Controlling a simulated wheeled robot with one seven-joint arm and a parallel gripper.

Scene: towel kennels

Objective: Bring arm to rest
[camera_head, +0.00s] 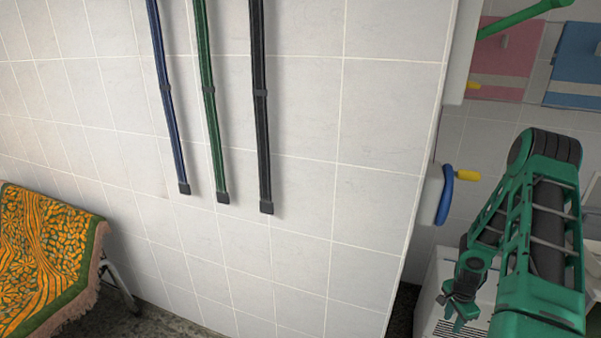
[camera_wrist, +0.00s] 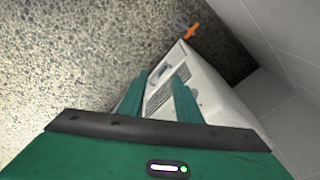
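My green arm is folded at the right of the head view. My gripper (camera_head: 457,312) hangs low there, pointing down in front of a white box-like unit (camera_head: 432,300). In the wrist view my gripper (camera_wrist: 161,80) shows two green fingers standing apart, with nothing between them. Behind the fingers are the white unit (camera_wrist: 213,98) with its grille and the speckled floor (camera_wrist: 90,50). Whether the fingers touch the unit cannot be told.
A tiled wall (camera_head: 300,150) with hanging blue, green and black straps (camera_head: 262,110) fills the middle. A patterned cloth (camera_head: 45,255) covers a seat at left. A blue hook-like handle (camera_head: 444,195) sticks out near my arm. Pink (camera_head: 505,60) and blue (camera_head: 575,65) towels hang behind.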

